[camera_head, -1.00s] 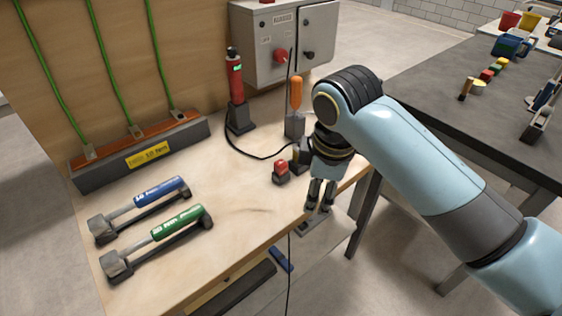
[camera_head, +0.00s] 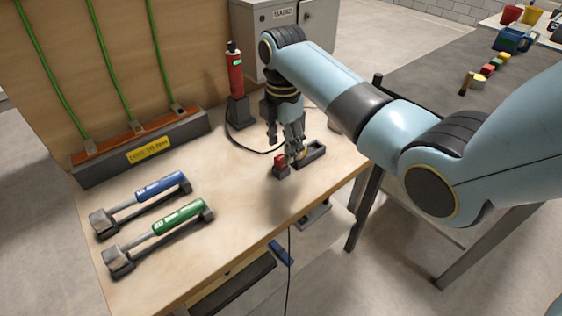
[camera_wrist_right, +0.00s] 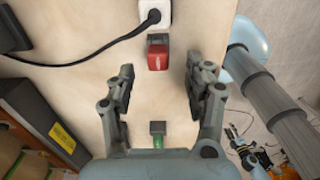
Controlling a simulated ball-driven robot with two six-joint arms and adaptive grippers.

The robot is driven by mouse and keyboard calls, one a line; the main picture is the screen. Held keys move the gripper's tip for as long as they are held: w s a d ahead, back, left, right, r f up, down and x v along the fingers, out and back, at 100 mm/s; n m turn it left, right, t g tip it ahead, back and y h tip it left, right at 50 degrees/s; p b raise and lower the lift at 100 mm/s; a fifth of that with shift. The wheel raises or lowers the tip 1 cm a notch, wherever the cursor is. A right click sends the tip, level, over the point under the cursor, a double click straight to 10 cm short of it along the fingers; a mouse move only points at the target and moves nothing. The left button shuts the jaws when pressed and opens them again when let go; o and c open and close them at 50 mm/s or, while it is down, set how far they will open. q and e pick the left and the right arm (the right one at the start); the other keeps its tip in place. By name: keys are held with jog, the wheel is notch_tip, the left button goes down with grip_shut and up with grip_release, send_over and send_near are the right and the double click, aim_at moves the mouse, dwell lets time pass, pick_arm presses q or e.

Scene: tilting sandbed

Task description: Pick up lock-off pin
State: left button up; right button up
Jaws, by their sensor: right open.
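The lock-off pin appears to be the small red piece (camera_head: 280,161) with pale lettering, standing in a dark block on the workbench. It also shows in the right wrist view (camera_wrist_right: 158,58), at upper middle. My right gripper (camera_head: 288,150) is above and close to it in the head view. In the wrist view my right gripper's (camera_wrist_right: 160,72) two fingers are spread wide, with the red piece in line with the gap between them and nothing held. Contact is not visible. My left gripper is not in view.
Blue-handled (camera_head: 158,188) and green-handled (camera_head: 178,217) tools lie on the bench (camera_head: 245,215). A dark tray (camera_head: 313,153) lies right of the red piece. A grey cabinet (camera_head: 262,22) stands at the back.

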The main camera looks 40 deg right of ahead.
aim_at(281, 157)
notch_tip(281, 157, down, 5)
jog(key=shift+w+a+r, duration=0.1)
jog(key=shift+a+r, duration=0.05)
jog(key=shift+c, duration=0.3)
grip_shut()
